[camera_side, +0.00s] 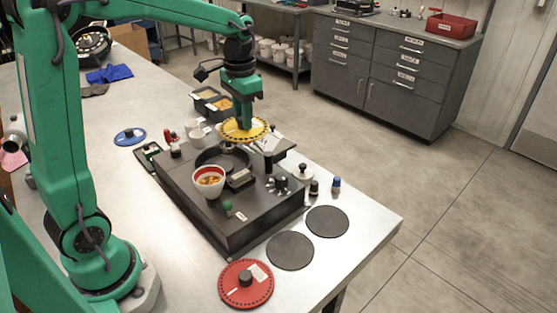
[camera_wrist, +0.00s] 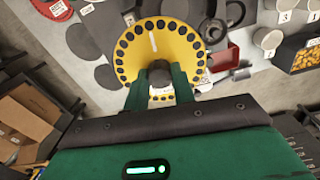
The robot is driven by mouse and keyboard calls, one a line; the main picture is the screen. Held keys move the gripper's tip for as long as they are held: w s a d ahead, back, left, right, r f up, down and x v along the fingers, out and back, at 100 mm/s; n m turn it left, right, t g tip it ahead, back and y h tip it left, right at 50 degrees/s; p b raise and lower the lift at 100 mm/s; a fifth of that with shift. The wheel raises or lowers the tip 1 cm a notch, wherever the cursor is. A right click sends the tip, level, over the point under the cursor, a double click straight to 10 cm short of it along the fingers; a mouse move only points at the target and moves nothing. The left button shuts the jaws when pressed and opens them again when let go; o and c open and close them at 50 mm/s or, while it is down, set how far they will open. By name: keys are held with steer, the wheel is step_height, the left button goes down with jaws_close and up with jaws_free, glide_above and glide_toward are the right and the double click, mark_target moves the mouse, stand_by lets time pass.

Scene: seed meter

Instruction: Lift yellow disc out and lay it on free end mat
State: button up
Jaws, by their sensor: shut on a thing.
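The yellow disc (camera_side: 260,128) hangs level in the air above the dark machine body (camera_side: 245,222). My gripper (camera_side: 244,121) is shut on it from above, at its middle. In the wrist view my green fingers (camera_wrist: 160,78) close on a dark knob at the centre of the yellow disc (camera_wrist: 160,34), which has dark holes around its rim and a white mark. Two bare round dark mats, one (camera_side: 327,221) farther and one (camera_side: 290,251) nearer, lie on the table's right end. Both also appear as dark circles in the wrist view (camera_wrist: 84,41) (camera_wrist: 107,77).
A red disc (camera_side: 234,292) with a dark knob lies at the table's front edge, left of the nearer mat. A blue disc (camera_side: 124,140) lies at the back left.

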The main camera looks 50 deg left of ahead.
steer(key=w+d+m, duration=0.2)
steer(key=w+d, duration=0.3)
steer(key=d, duration=0.5)
steer(key=m, duration=0.3)
glide_above(327, 220)
step_height(327, 220, down, 12)
steer(key=shift+d+f, duration=0.1)
steer(key=shift+f, duration=0.35)
steer(key=shift+f, duration=0.2)
steer(key=shift+f, duration=3)
steer(key=shift+f, duration=0.5)
steer(key=o, duration=1.3)
steer(key=shift+o, duration=0.2)
